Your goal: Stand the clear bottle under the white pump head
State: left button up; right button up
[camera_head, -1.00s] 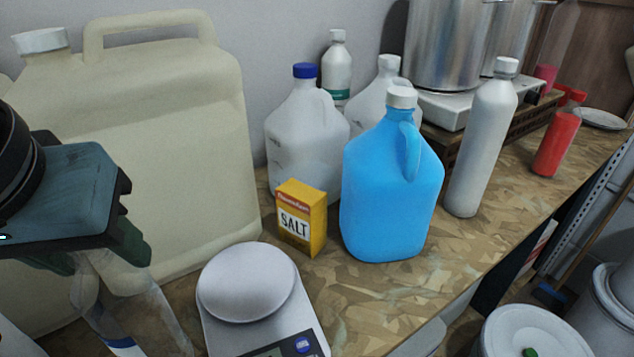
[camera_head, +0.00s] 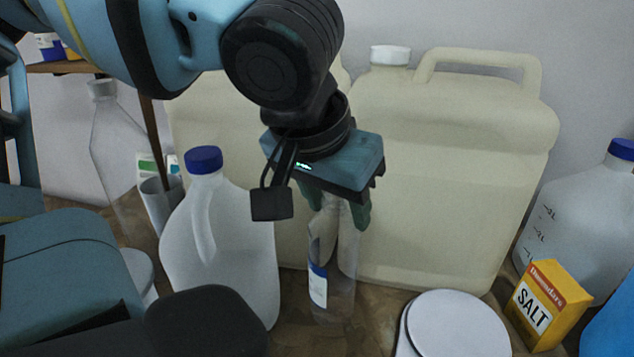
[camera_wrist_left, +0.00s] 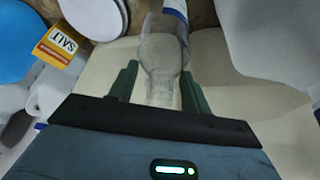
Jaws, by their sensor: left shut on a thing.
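My left gripper (camera_head: 340,208) points down and is shut on the neck of the clear bottle (camera_head: 338,285). The bottle is see-through, with a blue and white label, and hangs nearly upright in front of the large cream canister. I cannot tell whether its base touches the counter. In the left wrist view, the gripper's green fingers (camera_wrist_left: 158,88) lie on both sides of the bottle (camera_wrist_left: 160,52). I cannot make out a white pump head in these views. My right gripper is not in view.
A white jug with a blue cap (camera_head: 215,240) stands close left of the bottle. A large cream canister (camera_head: 450,180) stands behind. A white scale (camera_head: 455,325) and a yellow salt box (camera_head: 545,305) are to the right. A clear square bottle (camera_head: 115,150) stands far left.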

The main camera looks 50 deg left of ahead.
pick_arm(q)
jog(key=w+a+f, duration=0.2)
jog(key=a+f, duration=0.2)
jog(key=a, duration=0.3)
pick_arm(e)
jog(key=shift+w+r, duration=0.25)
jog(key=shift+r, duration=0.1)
pick_arm(q)
jog(key=o, duration=1)
jog(key=shift+w+a+f, duration=0.1)
jog(key=shift+w+a, duration=0.05)
jog(key=shift+c, duration=0.2)
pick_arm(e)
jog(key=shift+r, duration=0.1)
pick_arm(q)
jog(key=p+v, duration=0.2)
jog(key=v, duration=1)
jog(key=shift+p, duration=0.4)
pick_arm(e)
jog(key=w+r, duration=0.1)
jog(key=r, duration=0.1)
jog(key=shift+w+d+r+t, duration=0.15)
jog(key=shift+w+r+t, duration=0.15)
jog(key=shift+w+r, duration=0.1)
